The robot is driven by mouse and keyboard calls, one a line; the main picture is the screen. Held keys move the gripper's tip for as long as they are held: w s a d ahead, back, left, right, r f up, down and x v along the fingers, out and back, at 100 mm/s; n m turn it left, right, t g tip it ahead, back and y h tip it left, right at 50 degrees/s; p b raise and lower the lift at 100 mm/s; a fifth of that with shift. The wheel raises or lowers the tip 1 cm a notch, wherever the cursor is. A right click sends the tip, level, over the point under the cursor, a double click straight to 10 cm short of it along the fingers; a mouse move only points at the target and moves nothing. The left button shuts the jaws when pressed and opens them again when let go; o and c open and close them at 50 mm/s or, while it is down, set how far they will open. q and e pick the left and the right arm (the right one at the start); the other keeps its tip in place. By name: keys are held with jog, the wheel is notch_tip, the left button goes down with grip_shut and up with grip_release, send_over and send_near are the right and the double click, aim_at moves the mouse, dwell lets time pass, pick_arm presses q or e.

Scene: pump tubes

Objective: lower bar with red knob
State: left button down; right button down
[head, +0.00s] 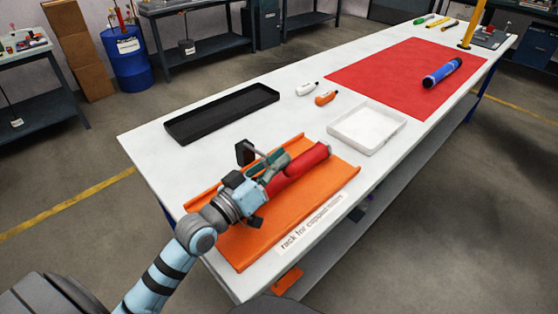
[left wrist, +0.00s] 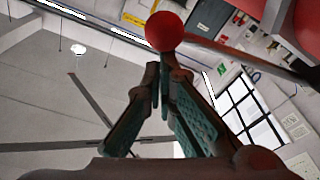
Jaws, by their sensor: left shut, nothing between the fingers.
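A red round knob (left wrist: 165,31) shows in the left wrist view, just beyond my left fingertips. A dark bar (left wrist: 240,54) runs from the knob to the right. I cannot tell whether the fingertips touch the knob. My left gripper (left wrist: 160,72) is shut with nothing between its fingers. In the head view the left gripper (head: 279,160) is over the orange rack (head: 246,243), beside a thick red tube (head: 306,162). The gripper and wrist cover part of the rack and tube. I cannot make out the knob in the head view. My right gripper is not in view.
A black tray (head: 222,113), a white tray (head: 367,129), a white bottle (head: 307,89) and an orange bottle (head: 326,98) are on the white table. A blue tube (head: 442,73) lies on the red mat (head: 385,76). The table between the trays is mostly clear.

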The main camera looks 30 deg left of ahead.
pick_arm(q)
jog(key=shift+r, duration=0.1)
notch_tip(320, 180, up, 4)
jog(key=w+a+p, duration=0.1)
jog(key=p, duration=0.3)
jog(key=p+v, duration=0.1)
jog(key=v, duration=0.2)
jog(key=p+v, duration=0.1)
jog(key=v, duration=0.2)
jog(key=p+v, duration=0.2)
jog(key=v, duration=0.1)
jog(key=shift+s+a+f, duration=0.25)
jog(key=shift+a+f, duration=0.1)
jog(key=shift+f, duration=0.1)
